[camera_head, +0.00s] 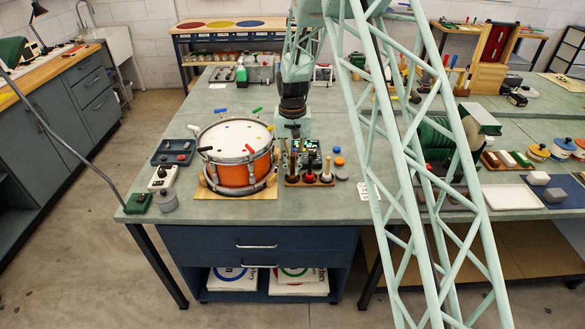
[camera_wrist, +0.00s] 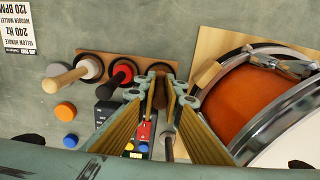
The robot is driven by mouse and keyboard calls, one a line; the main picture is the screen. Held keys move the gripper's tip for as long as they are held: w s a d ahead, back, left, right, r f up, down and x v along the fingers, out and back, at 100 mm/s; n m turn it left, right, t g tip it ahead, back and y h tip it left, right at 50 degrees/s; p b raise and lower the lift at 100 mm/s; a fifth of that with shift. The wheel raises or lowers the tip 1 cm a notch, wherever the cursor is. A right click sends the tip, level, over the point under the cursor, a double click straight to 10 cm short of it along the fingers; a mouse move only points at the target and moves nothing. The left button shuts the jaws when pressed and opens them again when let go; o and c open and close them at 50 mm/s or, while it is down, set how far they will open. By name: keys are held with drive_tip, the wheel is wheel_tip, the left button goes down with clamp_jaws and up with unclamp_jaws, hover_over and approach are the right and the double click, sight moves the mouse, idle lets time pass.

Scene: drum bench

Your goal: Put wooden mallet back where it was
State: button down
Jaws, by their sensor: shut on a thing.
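My gripper (camera_head: 293,128) is over the left end of the mallet stand (camera_head: 305,182), right of the drum. In the wrist view my gripper (camera_wrist: 160,92) is shut on a slender brown piece between its fingertips, which looks like the wooden mallet (camera_wrist: 160,98). The mallet is mostly hidden by the fingers. It is at or just above the dark ring at the stand's drum-side end; I cannot tell whether it is seated. A red mallet (camera_wrist: 118,76) and a tan-handled mallet (camera_wrist: 68,77) stand in the other two places.
The orange drum (camera_head: 236,172) stands on a wooden board close beside the stand. A dark device with lit buttons (camera_head: 303,150) lies behind it. Orange (camera_head: 339,161), blue (camera_head: 337,150) and grey pucks lie right of the stand. Bare bench shows toward the front edge.

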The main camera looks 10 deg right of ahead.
drive_tip(key=shift+f, duration=0.15)
drive_tip(key=c, duration=2.7)
unclamp_jaws()
drive_tip(key=shift+c, duration=0.2)
wheel_tip(320, 180, up, 12)
drive_tip(key=shift+f+p, duration=0.2)
drive_tip(key=shift+p, duration=0.25)
drive_tip(key=shift+r, duration=0.35)
drive_tip(key=shift+r, duration=0.15)
